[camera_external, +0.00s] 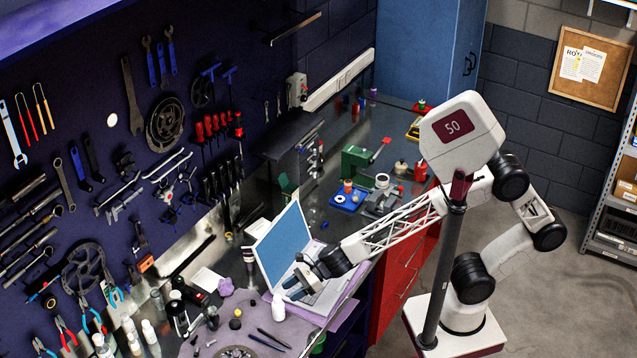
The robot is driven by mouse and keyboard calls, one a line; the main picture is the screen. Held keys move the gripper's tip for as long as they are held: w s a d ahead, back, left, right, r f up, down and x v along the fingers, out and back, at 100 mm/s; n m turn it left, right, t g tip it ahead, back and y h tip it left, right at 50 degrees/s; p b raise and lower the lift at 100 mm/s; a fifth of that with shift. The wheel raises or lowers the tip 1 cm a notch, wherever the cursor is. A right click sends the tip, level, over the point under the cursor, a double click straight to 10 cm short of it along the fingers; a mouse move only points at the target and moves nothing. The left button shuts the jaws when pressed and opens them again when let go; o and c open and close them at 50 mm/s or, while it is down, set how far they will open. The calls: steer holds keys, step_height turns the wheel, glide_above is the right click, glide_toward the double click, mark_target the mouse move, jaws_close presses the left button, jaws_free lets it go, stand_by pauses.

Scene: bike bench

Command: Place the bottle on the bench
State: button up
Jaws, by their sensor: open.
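A small white bottle (278,306) stands upright on the purple mat (312,325) at the front of the bench (328,208). More white bottles (131,338) stand at the lower left by the tool wall; which one the task means, I cannot tell. My gripper (288,286) is open, over the keyboard side of the laptop (284,247), above and slightly right of the small white bottle. It looks empty and apart from that bottle, but its fingers are small in the picture.
The laptop's raised screen stands left of my gripper. A dark bottle (177,314), pens (270,340) and small parts lie around the mat.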

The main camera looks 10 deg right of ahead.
steer(key=w+d+r+n+t+h, duration=0.1)
steer(key=w+d+r+n, duration=0.25)
steer(key=w+d, duration=0.55)
steer(key=w+d+r+n+t+h, duration=0.1)
steer(key=w+d+r+n+t, duration=0.2)
steer(key=w+d, duration=0.6)
steer(key=w+d+r+n+h, duration=0.1)
steer(key=w+d+r+n, duration=0.25)
steer(key=w+d, duration=0.55)
steer(key=w+d+n+t+h, duration=0.1)
steer(key=w+d+h, duration=0.15)
steer(key=d, duration=0.75)
steer(key=w+d+n+t+h, duration=0.1)
steer(key=w+d+n+h, duration=0.15)
steer(key=d, duration=0.65)
steer(key=s+d+n+h, duration=0.1)
steer(key=s+d+h, duration=0.1)
steer(key=d, duration=0.9)
steer(key=s+d+h, duration=0.3)
steer(key=d, duration=0.8)
steer(key=shift+f+n, duration=0.15)
steer(key=shift+n, duration=0.2)
steer(key=shift+o, duration=0.7)
steer(key=shift+w, duration=0.1)
